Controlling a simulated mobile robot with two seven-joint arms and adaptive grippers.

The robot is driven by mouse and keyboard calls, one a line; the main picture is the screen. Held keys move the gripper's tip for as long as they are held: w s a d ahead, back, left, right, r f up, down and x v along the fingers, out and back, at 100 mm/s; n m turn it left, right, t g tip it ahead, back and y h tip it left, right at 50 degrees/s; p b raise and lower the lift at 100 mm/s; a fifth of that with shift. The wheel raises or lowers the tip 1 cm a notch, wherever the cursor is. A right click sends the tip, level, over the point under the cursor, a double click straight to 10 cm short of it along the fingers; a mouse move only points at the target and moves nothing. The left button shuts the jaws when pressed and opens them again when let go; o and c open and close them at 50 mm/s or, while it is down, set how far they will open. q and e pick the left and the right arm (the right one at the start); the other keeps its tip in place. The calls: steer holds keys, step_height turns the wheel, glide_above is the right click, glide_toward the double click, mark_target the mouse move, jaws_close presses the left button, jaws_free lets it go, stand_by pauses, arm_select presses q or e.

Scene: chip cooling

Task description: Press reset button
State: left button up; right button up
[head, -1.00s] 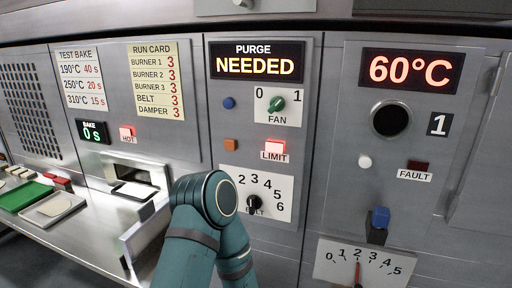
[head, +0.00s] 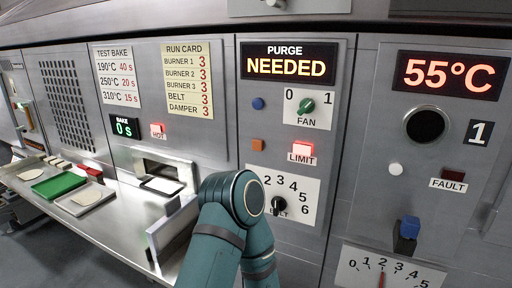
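No button carries a readable reset label. A round white button (head: 396,168) sits on the right panel, left of the dark FAULT lamp (head: 453,174). The display (head: 289,61) reads PURGE NEEDED. My teal arm stands before the lower middle panel and partly covers the belt dial (head: 279,204). Neither gripper is in view.
The right display (head: 450,75) reads 55°C above a dark round port (head: 425,124). A blue-topped lever (head: 409,227) projects below. At left, a metal counter (head: 112,222) holds a green tray (head: 60,184) and a pale tray (head: 86,200) near the chute opening (head: 164,172).

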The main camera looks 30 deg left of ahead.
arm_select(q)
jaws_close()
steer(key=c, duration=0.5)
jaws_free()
